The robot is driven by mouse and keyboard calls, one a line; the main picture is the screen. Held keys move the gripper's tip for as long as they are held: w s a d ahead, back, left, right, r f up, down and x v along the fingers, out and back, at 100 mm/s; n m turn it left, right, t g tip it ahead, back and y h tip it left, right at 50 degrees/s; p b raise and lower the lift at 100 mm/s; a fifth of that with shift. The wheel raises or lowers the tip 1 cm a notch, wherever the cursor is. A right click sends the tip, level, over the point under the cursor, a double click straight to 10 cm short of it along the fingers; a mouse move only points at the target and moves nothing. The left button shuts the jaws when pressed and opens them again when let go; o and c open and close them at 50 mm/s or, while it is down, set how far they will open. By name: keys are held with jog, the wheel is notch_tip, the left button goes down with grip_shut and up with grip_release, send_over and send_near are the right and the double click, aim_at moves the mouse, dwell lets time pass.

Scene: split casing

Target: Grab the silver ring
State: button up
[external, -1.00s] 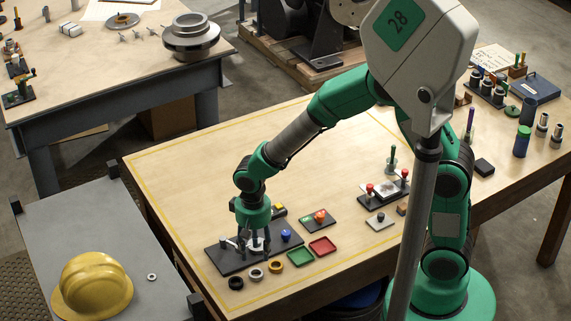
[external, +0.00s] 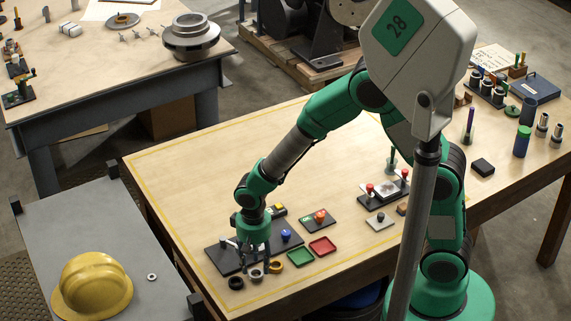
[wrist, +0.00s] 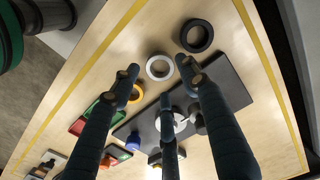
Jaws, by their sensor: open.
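The silver ring (external: 256,279) lies flat on the table by the front edge of a dark plate, between a black ring (external: 236,283) and a yellow-orange ring (external: 276,267). In the wrist view the silver ring (wrist: 149,69) shows just beyond and between my fingertips, with the black ring (wrist: 196,35) and the yellow-orange ring (wrist: 136,93) on either side. My three-fingered gripper (external: 253,262) points down close to the silver ring. The gripper (wrist: 160,78) is open, with nothing between its fingers. The exact height of the fingertips above the ring is hard to tell.
The dark plate (external: 228,262) behind the rings carries upright parts and a blue knob (external: 286,235). A green tray (external: 300,256) and a red tray (external: 322,246) lie to the right. Bare table lies in front. A small ring (external: 152,277) lies on the grey cart by a yellow helmet (external: 92,286).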

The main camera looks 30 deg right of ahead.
aim_at(256, 277)
jog(key=shift+f, duration=1.7)
jog(key=shift+c, duration=0.6)
jog(key=c, duration=0.9)
